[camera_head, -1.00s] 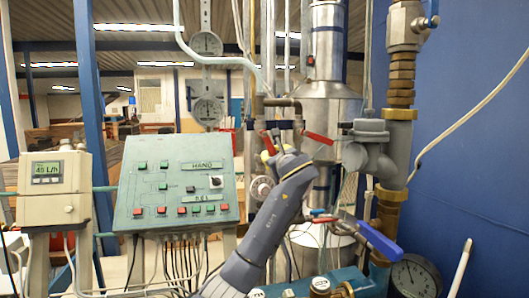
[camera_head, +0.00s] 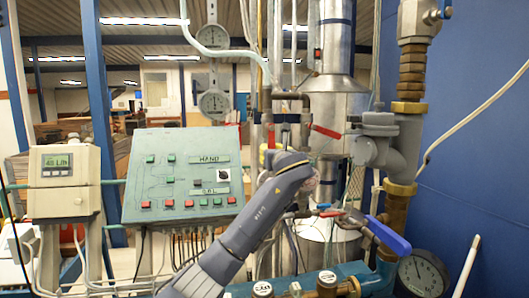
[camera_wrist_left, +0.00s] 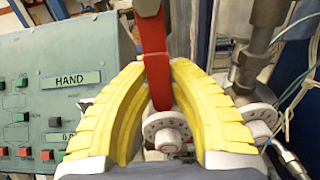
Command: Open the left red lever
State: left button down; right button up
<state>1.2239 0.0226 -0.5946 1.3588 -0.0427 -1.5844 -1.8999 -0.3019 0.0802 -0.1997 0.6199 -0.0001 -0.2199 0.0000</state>
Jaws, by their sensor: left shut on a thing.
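The left red lever (camera_head: 271,136) points straight down from the pipework at the middle of the head view. My left gripper (camera_head: 268,156) comes up from below and meets its lower end. In the left wrist view, the yellow fingers of this gripper (camera_wrist_left: 158,70) stand on both sides of the red lever (camera_wrist_left: 153,35), closed on it. The fingers hide part of the lever in the head view. A second red lever (camera_head: 326,131) lies to the right, slanting slightly down to the right, and is untouched. My right gripper is not in view.
A green control panel (camera_head: 183,178) stands left of my left arm. A blue-handled valve (camera_head: 388,236) sits at lower right beside grey and brass pipes (camera_head: 400,150). White dials (camera_wrist_left: 167,132) show behind the fingers. A pressure gauge (camera_head: 424,272) is at bottom right.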

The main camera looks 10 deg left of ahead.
pick_arm(q)
jog(key=shift+a, duration=0.1)
jog(key=c, duration=1.2)
grip_release()
jog(key=shift+c, duration=0.2)
jog(key=shift+s+d, duration=0.3)
jog(key=shift+s, duration=0.1)
jog(key=v, duration=1.1)
jog(key=shift+a, duration=0.1)
